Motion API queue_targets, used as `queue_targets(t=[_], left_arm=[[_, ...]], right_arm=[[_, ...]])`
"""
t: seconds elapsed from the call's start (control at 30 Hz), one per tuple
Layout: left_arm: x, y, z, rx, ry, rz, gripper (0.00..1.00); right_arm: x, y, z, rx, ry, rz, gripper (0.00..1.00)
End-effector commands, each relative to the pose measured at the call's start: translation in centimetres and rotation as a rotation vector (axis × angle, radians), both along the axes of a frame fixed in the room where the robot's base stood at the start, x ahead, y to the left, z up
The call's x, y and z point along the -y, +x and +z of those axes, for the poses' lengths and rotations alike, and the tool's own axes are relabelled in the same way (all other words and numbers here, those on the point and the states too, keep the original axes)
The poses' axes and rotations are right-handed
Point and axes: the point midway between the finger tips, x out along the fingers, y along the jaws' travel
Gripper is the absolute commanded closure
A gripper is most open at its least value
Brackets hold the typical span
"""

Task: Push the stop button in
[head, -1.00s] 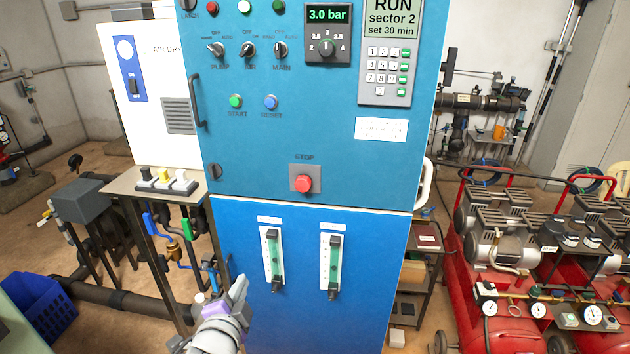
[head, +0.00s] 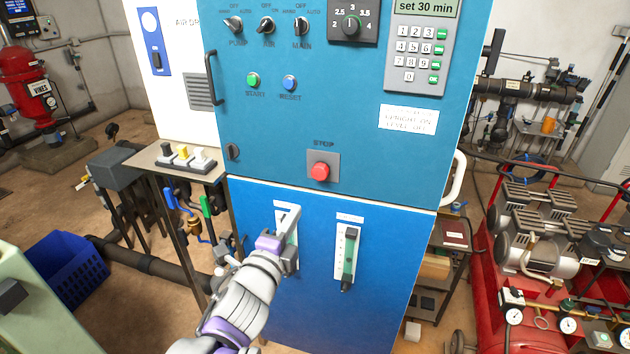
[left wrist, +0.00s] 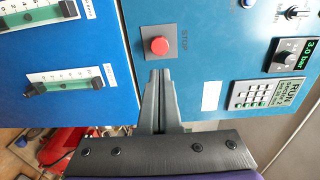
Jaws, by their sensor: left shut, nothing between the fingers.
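The red stop button (head: 320,171) sits on a grey square plate low on the teal upper cabinet panel, under the label STOP. It stands out from its plate. In the left wrist view the button (left wrist: 159,46) is just beyond the fingertips, with a gap of plate and panel seen between them. My left gripper (head: 292,222) is shut and empty. In the head view it is below and left of the button, in front of the left flow gauge, which it partly hides. The left fingers (left wrist: 160,76) are together in the wrist view. My right gripper is not in view.
Green START (head: 253,80) and blue RESET (head: 289,83) buttons, selector switches and a keypad (head: 418,54) are higher on the panel. The right flow gauge (head: 347,255) is below the stop button. A white handle (head: 454,178) projects at the cabinet's right side.

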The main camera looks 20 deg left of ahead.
Motion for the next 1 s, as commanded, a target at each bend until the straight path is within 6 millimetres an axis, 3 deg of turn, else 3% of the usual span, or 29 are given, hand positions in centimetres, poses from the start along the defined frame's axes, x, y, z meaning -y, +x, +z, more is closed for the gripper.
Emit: queue_targets(t=[0.17, 0.7, 1.0], left_arm=[[0.1, 2.1, 0.1, 0.0, -0.002, 0.0, 1.0], [0.6, 11.5, 0.0, 0.001, -0.001, 0.0, 1.0], [0.7, 13.6, -0.1, 0.0, -0.002, 0.0, 1.0]], right_arm=[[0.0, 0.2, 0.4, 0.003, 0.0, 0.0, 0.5], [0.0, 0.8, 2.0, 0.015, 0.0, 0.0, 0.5], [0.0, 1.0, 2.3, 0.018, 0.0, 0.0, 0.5]])
